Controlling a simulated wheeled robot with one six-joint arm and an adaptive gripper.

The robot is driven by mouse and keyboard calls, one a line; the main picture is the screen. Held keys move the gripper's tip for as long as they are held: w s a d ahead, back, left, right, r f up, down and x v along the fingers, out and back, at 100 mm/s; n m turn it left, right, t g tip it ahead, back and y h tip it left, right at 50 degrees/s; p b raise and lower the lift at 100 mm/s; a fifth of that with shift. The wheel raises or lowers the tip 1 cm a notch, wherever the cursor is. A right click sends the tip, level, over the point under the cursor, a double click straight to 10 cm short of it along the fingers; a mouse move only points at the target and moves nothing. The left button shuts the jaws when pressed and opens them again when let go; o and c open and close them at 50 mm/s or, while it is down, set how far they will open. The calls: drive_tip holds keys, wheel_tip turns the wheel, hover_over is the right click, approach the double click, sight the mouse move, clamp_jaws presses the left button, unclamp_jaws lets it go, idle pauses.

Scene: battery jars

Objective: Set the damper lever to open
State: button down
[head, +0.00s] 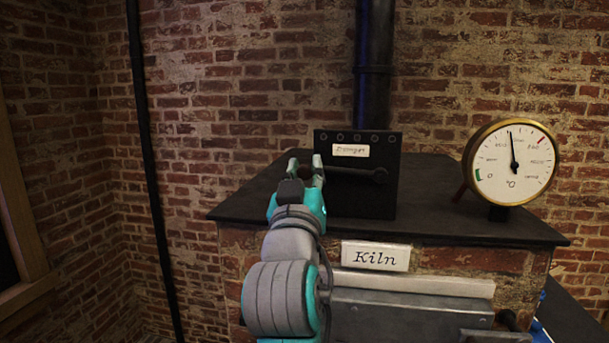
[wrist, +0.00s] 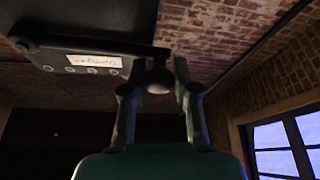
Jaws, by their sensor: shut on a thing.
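The damper (head: 357,205) is a dark box with a paper label, standing on the kiln top. Its black lever (head: 350,172) runs nearly level from a round pivot at the right of the box towards the left. My gripper (head: 305,165) is at the lever's left end, just left of the box. In the wrist view, the lever's dark round knob (wrist: 158,80) sits between the two fingers of my gripper (wrist: 155,85), which are shut on it. In the head view the fingers hide the knob. The label's writing is too small to read surely.
The kiln top (head: 450,220) is a dark slab with a "Kiln" sign (head: 375,256) below its front edge. A round brass gauge (head: 511,162) stands at right. A black flue pipe (head: 374,70) rises behind the damper. Left of the kiln is open room before the brick wall.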

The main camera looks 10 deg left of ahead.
drive_tip(key=shift+d+r+m+h, duration=0.1)
drive_tip(key=shift+r+m+h, duration=0.6)
drive_tip(key=shift+m, duration=0.3)
drive_tip(key=d+r+m+g+h, duration=0.4)
drive_tip(key=d+r+m+h, duration=0.3)
drive_tip(key=m, duration=1.3)
drive_tip(key=shift+s+d+r+g, duration=0.15)
drive_tip(key=shift+d+r+g, duration=0.15)
drive_tip(key=shift+d+r, duration=1.6)
drive_tip(key=shift+d+f, duration=0.4)
drive_tip(key=shift+d, duration=0.05)
drive_tip(key=c, duration=0.9)
unclamp_jaws()
drive_tip(key=shift+o, duration=0.2)
